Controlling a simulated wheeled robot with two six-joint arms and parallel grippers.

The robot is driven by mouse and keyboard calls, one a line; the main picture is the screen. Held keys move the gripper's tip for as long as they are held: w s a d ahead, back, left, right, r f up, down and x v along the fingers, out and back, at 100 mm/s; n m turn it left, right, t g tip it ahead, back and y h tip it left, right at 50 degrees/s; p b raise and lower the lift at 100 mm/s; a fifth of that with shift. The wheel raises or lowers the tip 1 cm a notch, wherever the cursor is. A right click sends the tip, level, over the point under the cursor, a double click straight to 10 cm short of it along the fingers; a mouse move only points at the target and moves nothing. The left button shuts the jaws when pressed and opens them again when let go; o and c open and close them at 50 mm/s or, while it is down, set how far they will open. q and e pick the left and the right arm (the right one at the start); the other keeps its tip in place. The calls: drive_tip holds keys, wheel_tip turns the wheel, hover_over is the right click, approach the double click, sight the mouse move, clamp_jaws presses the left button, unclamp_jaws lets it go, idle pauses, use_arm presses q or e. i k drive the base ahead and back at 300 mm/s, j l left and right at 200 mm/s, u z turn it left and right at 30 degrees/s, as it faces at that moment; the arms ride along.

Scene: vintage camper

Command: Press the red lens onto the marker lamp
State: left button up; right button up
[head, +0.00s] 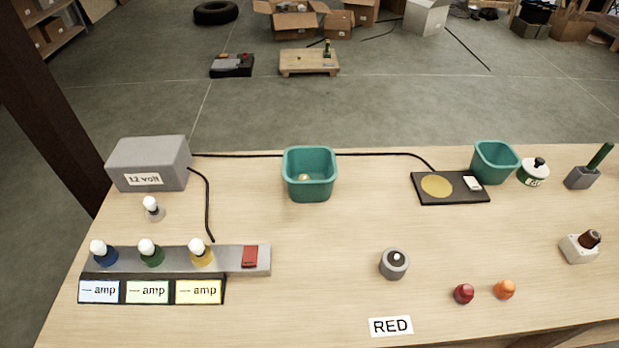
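The red lens (463,294), a small dark red dome, rests on the wooden table near its front, right of centre. The marker lamp (394,266) is a round grey base with a small whitish bulb uncovered on top. It stands to the left of the red lens and a little farther back, apart from it. A white card reading RED (390,326) lies in front of the lamp. Neither of my grippers shows in the head view.
An orange lens (505,290) sits just right of the red one. A bulb strip (232,259) and grey 12 volt box (148,163) stand left. Teal bins (309,184) (494,165), a black pad (450,198) and a brown-capped fitting (580,247) stand around.

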sight(393, 265)
drive_tip(key=k+l+z, duration=0.1)
drive_tip(key=l+z, duration=0.15)
drive_tip(key=z, duration=0.25)
drive_tip(key=l+z, duration=0.3)
drive_tip(key=z, duration=0.15)
